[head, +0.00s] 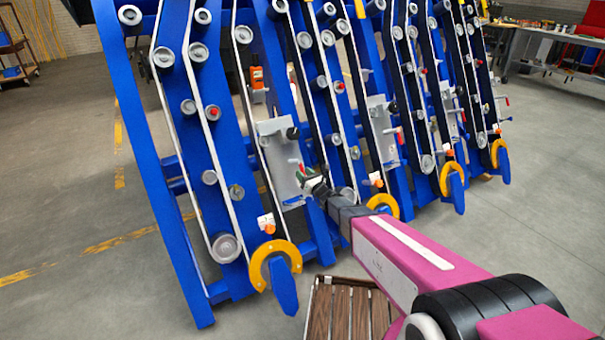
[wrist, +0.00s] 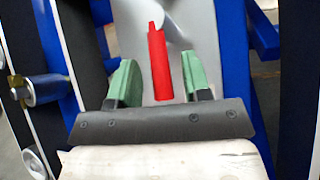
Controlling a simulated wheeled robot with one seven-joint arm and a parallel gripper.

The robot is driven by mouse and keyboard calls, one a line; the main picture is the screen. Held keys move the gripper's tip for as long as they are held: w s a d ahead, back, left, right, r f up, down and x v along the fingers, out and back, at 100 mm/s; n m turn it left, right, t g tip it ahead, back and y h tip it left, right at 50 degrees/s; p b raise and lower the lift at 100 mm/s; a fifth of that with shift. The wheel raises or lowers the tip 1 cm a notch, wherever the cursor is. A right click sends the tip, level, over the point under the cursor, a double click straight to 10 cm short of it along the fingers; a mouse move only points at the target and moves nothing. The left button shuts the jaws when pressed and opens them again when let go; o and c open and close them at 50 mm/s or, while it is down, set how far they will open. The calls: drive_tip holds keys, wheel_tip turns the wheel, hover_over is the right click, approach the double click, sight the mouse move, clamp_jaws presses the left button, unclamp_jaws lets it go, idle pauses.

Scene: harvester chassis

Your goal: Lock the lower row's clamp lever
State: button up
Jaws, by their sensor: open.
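A red clamp lever (wrist: 159,65) stands upright on a light grey plate (wrist: 185,30) in the wrist view. Its lower end reaches between the two green fingers of my gripper (wrist: 157,74). The fingers are open, one on each side of the lever, with a gap on both sides. In the head view my gripper (head: 312,183) is at the lower right of the grey plate (head: 279,155). A small red lever end (head: 301,167) shows just above the fingers. A blue lever (head: 294,200) is just left of and below the gripper. I cannot tell which lever belongs to the lower row.
Blue slanted beams (head: 205,130) with rollers and belts stand around the plate. Yellow hooked rings (head: 272,262) sit at their lower ends. A slatted wooden pallet (head: 345,312) lies on the floor below my arm. The floor at the left is open.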

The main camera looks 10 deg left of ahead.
drive_tip(key=v, duration=0.9)
drive_tip(key=shift+s, duration=0.15)
drive_tip(key=shift+d, duration=0.15)
